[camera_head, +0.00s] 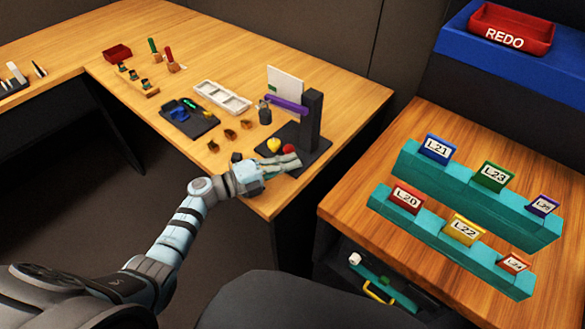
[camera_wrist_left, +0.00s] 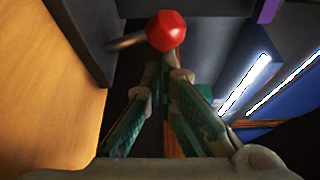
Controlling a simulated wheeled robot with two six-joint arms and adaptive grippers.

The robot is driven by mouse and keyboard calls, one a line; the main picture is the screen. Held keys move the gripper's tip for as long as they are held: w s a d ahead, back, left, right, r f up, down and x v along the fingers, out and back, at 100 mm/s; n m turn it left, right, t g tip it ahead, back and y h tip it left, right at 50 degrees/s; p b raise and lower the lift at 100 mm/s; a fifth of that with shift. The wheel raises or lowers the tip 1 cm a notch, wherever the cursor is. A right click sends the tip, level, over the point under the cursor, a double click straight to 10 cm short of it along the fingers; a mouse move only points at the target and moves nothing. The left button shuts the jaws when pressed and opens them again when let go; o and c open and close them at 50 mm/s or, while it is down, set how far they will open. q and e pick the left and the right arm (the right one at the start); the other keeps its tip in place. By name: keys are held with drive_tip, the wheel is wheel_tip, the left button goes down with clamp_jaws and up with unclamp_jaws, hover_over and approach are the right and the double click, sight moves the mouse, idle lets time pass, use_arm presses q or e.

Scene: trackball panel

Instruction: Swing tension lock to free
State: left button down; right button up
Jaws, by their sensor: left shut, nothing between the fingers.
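A dark upright fixture (camera_head: 312,118) with a purple bar (camera_head: 287,104) stands on a dark base near the desk's right corner. A red knob (camera_head: 288,149) sits low beside its post. In the left wrist view the red knob (camera_wrist_left: 166,31) is faceted and sits on the end of a short grey rod (camera_wrist_left: 127,41). No label shows whether this is the tension lock. My left gripper (camera_head: 293,163) is shut and empty just in front of the knob. In the left wrist view its fingertips (camera_wrist_left: 168,76) meet just below the knob; whether they touch it I cannot tell.
A yellow knob (camera_head: 273,145) is left of the red one. A white tray (camera_head: 222,98), a dark tray (camera_head: 189,118) and small brown parts lie farther left on the desk. Teal racks with labelled cards (camera_head: 465,205) stand on the right-hand table, beyond a gap.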

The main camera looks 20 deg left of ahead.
use_arm(q)
drive_tip(key=shift+w+a, duration=0.15)
drive_tip(key=shift+a, duration=0.1)
idle(0.6)
